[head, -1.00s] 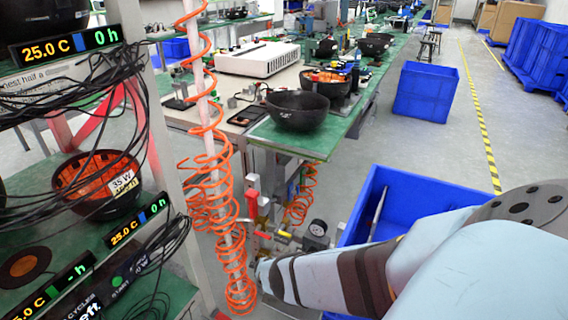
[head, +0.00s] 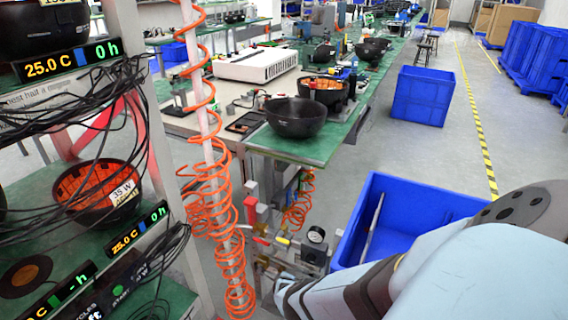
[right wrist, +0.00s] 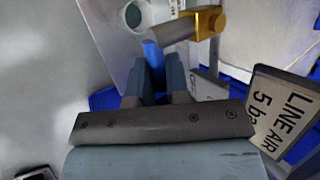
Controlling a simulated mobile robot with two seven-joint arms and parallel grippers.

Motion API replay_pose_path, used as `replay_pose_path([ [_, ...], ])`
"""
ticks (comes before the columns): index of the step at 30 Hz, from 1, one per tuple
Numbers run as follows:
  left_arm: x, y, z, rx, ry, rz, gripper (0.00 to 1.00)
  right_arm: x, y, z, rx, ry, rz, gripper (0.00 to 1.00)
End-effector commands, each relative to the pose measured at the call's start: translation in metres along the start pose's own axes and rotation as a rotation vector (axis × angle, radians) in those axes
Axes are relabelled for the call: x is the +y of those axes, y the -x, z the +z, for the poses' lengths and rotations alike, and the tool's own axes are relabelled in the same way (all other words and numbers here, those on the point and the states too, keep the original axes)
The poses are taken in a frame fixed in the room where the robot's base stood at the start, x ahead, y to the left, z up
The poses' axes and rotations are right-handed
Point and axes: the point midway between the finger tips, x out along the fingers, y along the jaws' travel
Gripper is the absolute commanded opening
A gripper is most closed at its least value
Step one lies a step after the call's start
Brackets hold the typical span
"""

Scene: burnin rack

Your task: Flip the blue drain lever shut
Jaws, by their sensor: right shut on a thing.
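The blue drain lever (right wrist: 152,52) shows in the right wrist view, between the fingers of my right gripper (right wrist: 157,70). The gripper is shut on it, and the fingers hide its lower part. A grey bar (right wrist: 171,32) runs from near the lever to a brass-coloured fitting (right wrist: 208,21) at upper right. In the head view my right gripper (head: 283,290) is low beside the air-line fittings; the lever cannot be made out there. My left gripper is not in view.
A pressure gauge (head: 316,235) and a red handle (head: 251,209) are near my right gripper. Orange coiled hose (head: 232,255) hangs to its left. A blue bin (head: 413,203) stands behind my right arm. A "LINE AIR" sign (right wrist: 285,108) is close to the gripper's right.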

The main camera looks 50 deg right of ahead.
Motion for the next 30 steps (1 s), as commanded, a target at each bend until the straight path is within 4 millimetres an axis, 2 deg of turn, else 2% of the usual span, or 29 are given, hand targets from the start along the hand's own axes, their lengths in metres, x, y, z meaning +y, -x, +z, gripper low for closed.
replay_pose_path([
  [10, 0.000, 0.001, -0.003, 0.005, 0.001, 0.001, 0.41, 0.001, 0.000, 0.000, -0.003, -0.003, 0.001, 0.00],
  [11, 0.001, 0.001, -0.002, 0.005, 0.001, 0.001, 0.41, 0.001, 0.000, 0.000, -0.003, -0.003, 0.001, 0.18],
  [12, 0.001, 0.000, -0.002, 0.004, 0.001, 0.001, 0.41, 0.001, 0.000, 0.000, -0.003, -0.003, 0.001, 0.26],
  [23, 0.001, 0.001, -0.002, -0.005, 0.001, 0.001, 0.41, -0.001, 0.005, 0.001, -0.002, -0.002, 0.000, 0.26],
  [26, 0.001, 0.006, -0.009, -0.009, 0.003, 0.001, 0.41, -0.002, 0.015, 0.001, -0.002, -0.002, 0.000, 0.26],
  [30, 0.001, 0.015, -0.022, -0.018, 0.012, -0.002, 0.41, -0.004, 0.039, 0.002, -0.002, -0.001, 0.000, 0.26],
])
